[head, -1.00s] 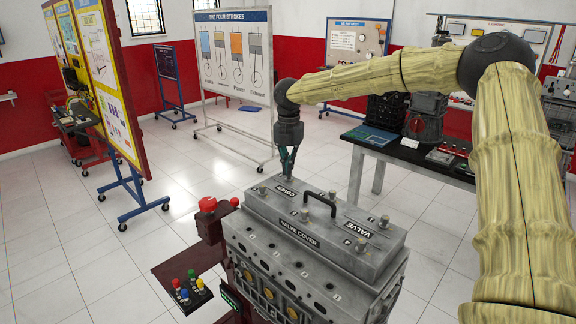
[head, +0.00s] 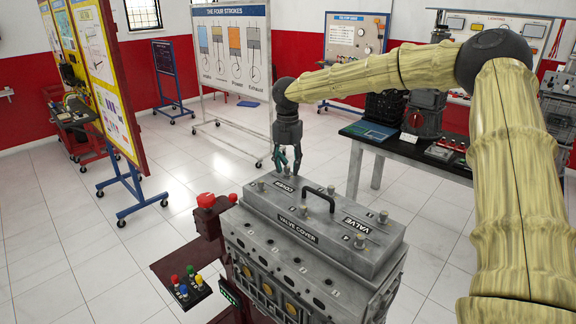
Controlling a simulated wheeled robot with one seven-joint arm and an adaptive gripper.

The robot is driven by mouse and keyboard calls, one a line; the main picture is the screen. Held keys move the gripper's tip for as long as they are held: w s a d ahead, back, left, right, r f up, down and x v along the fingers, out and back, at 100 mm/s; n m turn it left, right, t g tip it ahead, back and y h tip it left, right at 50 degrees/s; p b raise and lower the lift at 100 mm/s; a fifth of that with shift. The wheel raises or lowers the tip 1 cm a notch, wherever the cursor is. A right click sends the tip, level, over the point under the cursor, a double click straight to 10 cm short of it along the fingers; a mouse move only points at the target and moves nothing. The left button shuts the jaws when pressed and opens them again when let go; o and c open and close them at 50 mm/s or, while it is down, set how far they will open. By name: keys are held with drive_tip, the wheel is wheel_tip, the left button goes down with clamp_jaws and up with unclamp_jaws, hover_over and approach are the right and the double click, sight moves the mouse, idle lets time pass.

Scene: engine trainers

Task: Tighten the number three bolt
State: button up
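The grey valve cover (head: 335,238) lies on top of the engine block, with several upright bolts on it. A bolt at its right end (head: 383,216) has a small mark beside it that looks like a 3. A nearer bolt (head: 360,241) has a 4 beside it. My gripper (head: 285,164) points down above the far left end of the cover, over the far left bolt (head: 287,171). Its fingers look spread and empty, with the tips just above that bolt. It is well to the left of the bolt marked 3.
A black arched handle (head: 319,193) stands up from the middle of the cover. A red button (head: 206,199) and a small panel of coloured knobs (head: 190,288) are on the left of the stand. A black-topped table (head: 400,152) stands behind.

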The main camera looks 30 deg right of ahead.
sight(288, 167)
drive_tip(key=shift+w+r, duration=0.1)
drive_tip(key=shift+r, duration=0.4)
wheel_tip(288, 167, up, 11)
drive_tip(key=shift+d, duration=0.1)
idle(0.4)
